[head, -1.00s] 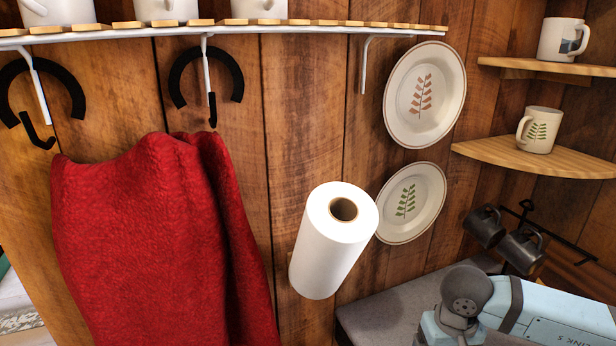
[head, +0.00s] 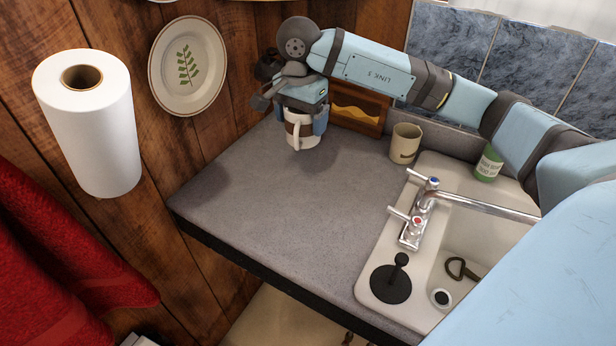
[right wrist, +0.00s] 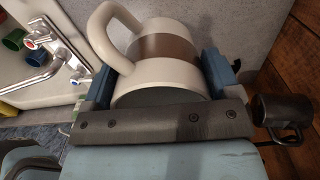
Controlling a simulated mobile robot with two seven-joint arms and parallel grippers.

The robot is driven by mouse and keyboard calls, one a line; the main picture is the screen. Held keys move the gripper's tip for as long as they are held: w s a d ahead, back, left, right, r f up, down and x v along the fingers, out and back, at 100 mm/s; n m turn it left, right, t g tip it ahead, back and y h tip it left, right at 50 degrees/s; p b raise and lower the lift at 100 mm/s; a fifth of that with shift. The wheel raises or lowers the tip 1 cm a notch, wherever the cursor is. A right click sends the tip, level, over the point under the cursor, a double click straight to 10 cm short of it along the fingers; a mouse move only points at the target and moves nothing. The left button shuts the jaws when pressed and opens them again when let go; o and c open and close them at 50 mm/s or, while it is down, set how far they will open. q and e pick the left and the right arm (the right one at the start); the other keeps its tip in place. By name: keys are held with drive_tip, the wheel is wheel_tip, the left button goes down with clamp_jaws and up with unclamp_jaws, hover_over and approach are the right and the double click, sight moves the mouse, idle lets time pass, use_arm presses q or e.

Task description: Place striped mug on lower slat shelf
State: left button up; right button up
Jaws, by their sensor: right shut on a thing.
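The striped mug (head: 298,133) is cream with a brown band and hangs in my right gripper (head: 302,112) above the grey counter. In the right wrist view the mug (right wrist: 165,60) sits between the two blue fingers of the gripper (right wrist: 160,85), which press on its sides. Its handle points to the upper left there. The lower slat shelf cannot be made out in the current head view. My left gripper is not in view.
The counter (head: 280,205) is clear in front of the mug. A cream cup (head: 405,143) stands by the sink (head: 375,275) with its tap (head: 420,215). A wooden box (head: 358,108) stands behind. A paper towel roll (head: 95,130) and a plate (head: 188,66) are on the wall.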

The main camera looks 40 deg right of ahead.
drive_tip(key=d+r+m, duration=0.1)
drive_tip(key=d+m, duration=0.1)
drive_tip(key=d+r+m, duration=0.1)
drive_tip(key=d, duration=0.1)
drive_tip(key=shift+w+r+m+b, duration=0.1)
drive_tip(key=shift+w+m+b, duration=0.05)
drive_tip(key=shift+m+b, duration=0.25)
drive_tip(key=shift+f, duration=0.3)
drive_tip(key=p, duration=0.2)
hover_over(314, 188)
wheel_tip(314, 188, down, 14)
wheel_tip(314, 188, down, 5)
drive_tip(key=shift+d+r+p, duration=0.1)
drive_tip(key=shift+p, duration=0.45)
drive_tip(key=shift+w, duration=0.1)
drive_tip(key=shift+f, duration=0.25)
drive_tip(key=o, duration=0.9)
